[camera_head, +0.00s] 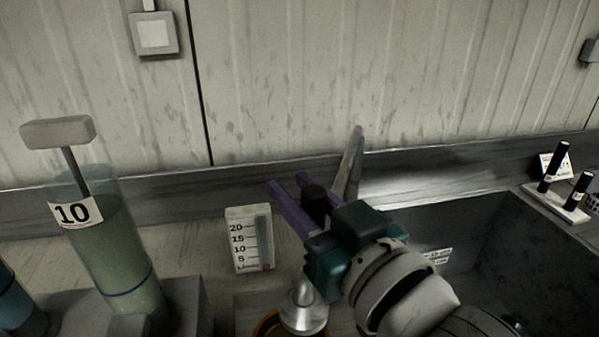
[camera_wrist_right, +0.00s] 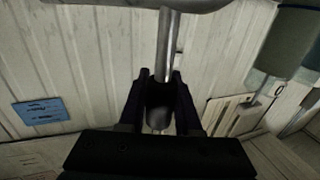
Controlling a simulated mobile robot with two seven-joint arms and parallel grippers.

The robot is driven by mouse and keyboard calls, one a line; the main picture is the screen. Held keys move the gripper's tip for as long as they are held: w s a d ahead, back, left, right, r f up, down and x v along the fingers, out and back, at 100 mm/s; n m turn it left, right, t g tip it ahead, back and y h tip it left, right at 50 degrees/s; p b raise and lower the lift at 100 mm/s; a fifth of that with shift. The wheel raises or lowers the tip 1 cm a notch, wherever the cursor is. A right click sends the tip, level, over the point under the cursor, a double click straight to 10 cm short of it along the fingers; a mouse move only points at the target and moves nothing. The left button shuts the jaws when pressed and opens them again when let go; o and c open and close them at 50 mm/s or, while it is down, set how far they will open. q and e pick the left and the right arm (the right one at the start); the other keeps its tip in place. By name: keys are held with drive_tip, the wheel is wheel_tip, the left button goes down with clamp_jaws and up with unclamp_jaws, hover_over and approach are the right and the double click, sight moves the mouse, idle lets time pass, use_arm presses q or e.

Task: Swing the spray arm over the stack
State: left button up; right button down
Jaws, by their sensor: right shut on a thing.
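The spray arm is a grey metal tube (camera_head: 350,165), rising behind my right gripper in the head view. My right gripper (camera_head: 288,183), with purple fingers, is shut on the spray arm. In the right wrist view the tube (camera_wrist_right: 168,45) runs down between the dark fingers (camera_wrist_right: 160,78), and a wider bar crosses the top. A silver cone-shaped piece (camera_head: 303,312) shows below the gripper, above a yellowish ring (camera_head: 266,327) cut off by the lower edge. I cannot make out the stack with certainty. My left gripper is not in view.
A clear cylinder marked 10 (camera_head: 115,255) with a plunger stands at the left. A scale card (camera_head: 249,240) stands left of my gripper. A dark basin (camera_head: 490,240) lies at the right, with a holder of black-capped items (camera_head: 558,200) beyond. A ribbed wall (camera_head: 330,75) closes the back.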

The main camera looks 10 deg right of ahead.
sight(317, 220)
drive_tip(key=shift+w+a+f, duration=0.15)
drive_tip(key=shift+w+a, duration=0.25)
drive_tip(key=shift+w, duration=0.05)
drive_tip(key=c, duration=1.1)
unclamp_jaws()
drive_tip(key=o, duration=0.3)
drive_tip(key=shift+w+d, duration=0.1)
drive_tip(key=shift+o, duration=1)
drive_tip(key=b+v, duration=0.1)
drive_tip(key=v, duration=0.8)
drive_tip(key=shift+s, duration=0.5)
